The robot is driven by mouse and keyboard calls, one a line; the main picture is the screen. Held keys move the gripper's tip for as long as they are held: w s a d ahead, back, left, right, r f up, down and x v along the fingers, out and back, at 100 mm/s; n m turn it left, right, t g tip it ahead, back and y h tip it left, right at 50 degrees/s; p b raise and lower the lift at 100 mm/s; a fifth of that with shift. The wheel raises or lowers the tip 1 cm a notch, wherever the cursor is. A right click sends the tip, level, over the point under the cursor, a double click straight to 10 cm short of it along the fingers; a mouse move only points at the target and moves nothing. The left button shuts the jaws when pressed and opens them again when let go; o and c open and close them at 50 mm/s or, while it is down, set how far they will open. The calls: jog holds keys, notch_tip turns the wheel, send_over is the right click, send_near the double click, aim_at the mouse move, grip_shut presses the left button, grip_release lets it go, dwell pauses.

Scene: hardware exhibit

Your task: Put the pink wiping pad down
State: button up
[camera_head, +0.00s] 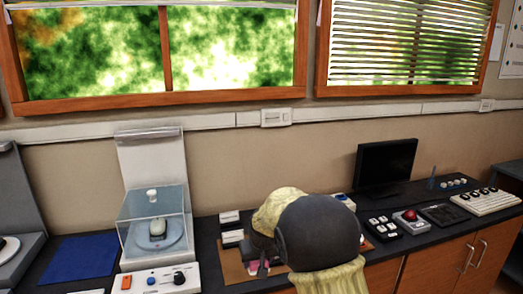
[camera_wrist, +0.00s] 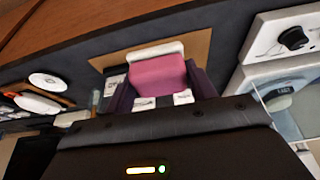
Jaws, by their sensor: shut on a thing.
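The pink wiping pad (camera_wrist: 158,80) shows in the wrist view between the two dark fingers of my gripper (camera_wrist: 160,74), which is shut on it. A whitish edge runs along the pad's far side. Below the pad is a brown mat (camera_wrist: 190,45) on the dark counter. In the head view only a bit of the pink pad (camera_head: 260,266) shows beside my gripper (camera_head: 264,268), low over the brown mat (camera_head: 234,268). My arm hides much of the mat and pad there. I cannot tell whether the pad touches the mat.
Small white-topped blocks (camera_head: 230,217) stand behind the mat. To the left are a clear-covered instrument (camera_head: 155,225) and a blue mat (camera_head: 78,257). To the right are a black monitor (camera_head: 386,164), a red-ball device (camera_head: 410,215) and a keyboard (camera_head: 486,201).

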jog(key=s+d+f+m+h, duration=0.1)
jog(key=s+d+f+m, duration=0.1)
jog(key=s+d+f, duration=0.45)
jog(key=s+d+f+m, duration=0.1)
jog(key=s+d+f, duration=0.3)
jog(key=d+f, duration=0.6)
jog(key=p+v, duration=0.4)
jog(key=p, duration=0.9)
jog(key=shift+w+r+p, duration=0.15)
jog(key=shift+r+p, duration=0.15)
jog(key=shift+a+f, duration=0.1)
jog(key=shift+s+a, duration=0.15)
jog(key=shift+s, duration=0.05)
jog(key=shift+f, duration=0.1)
